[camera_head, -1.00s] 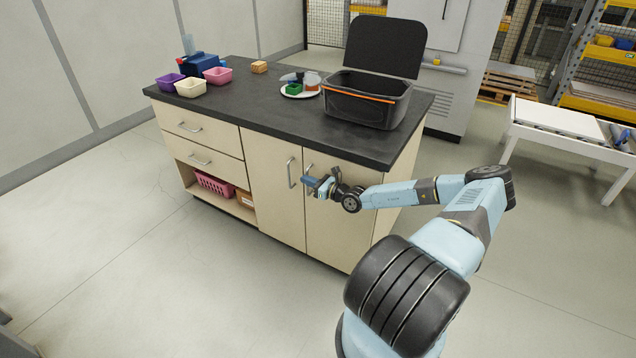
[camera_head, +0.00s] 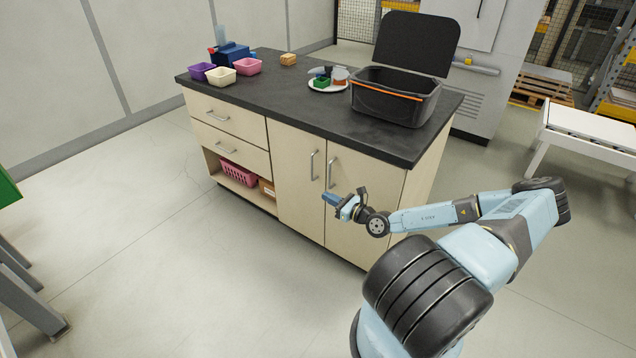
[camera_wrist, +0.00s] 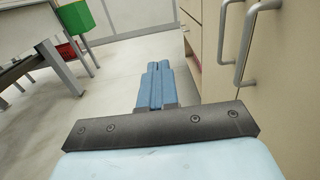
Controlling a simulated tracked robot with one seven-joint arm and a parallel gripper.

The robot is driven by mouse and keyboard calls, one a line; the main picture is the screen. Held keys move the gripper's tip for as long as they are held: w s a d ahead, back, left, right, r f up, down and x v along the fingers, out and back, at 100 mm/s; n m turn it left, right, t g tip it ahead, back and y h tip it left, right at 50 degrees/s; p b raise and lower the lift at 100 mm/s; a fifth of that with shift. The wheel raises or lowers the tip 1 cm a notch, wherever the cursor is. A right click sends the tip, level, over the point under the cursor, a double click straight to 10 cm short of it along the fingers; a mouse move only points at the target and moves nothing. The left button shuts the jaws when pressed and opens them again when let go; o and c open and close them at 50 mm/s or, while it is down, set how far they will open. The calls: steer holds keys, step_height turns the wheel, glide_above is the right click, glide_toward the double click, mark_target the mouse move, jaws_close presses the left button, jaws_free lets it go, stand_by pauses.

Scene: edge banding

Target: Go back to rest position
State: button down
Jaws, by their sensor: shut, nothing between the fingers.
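My gripper (camera_head: 330,199) is shut and empty, held in front of the cabinet doors below countertop height. In the wrist view its two blue fingers (camera_wrist: 155,85) lie side by side, with bare floor beyond them. The cabinet (camera_head: 295,185) has a dark countertop (camera_head: 290,110). Two vertical door handles (camera_head: 313,166) stand just behind and above the gripper in the head view; handles also show at right in the wrist view (camera_wrist: 245,45). The gripper appears apart from them. My arm reaches in from the right.
On the countertop are an open black bin (camera_head: 395,98), a white plate (camera_head: 327,87) with items, and purple (camera_head: 202,71), cream (camera_head: 221,76) and pink (camera_head: 247,67) bowls. A white table (camera_head: 590,128) stands at right. A green container (camera_wrist: 68,54) shows left in the wrist view.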

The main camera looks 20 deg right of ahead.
steer(key=s+a+r+n+g+h, duration=0.1)
steer(key=s+a+r+n+g, duration=0.3)
steer(key=r+n, duration=0.5)
steer(key=s+a+r+n+g+h, duration=0.1)
steer(key=s+a+r+n+g, duration=0.1)
steer(key=s+r+n+g, duration=0.6)
steer(key=s+a+r+n+g+h, duration=0.25)
steer(key=r+n, duration=0.45)
steer(key=r, duration=0.5)
steer(key=s+r+n+t+h, duration=0.5)
steer(key=s+r, duration=1.3)
steer(key=r, duration=0.3)
steer(key=shift+s+d+r, duration=0.2)
steer(key=shift+d+r, duration=0.1)
steer(key=shift+r, duration=0.1)
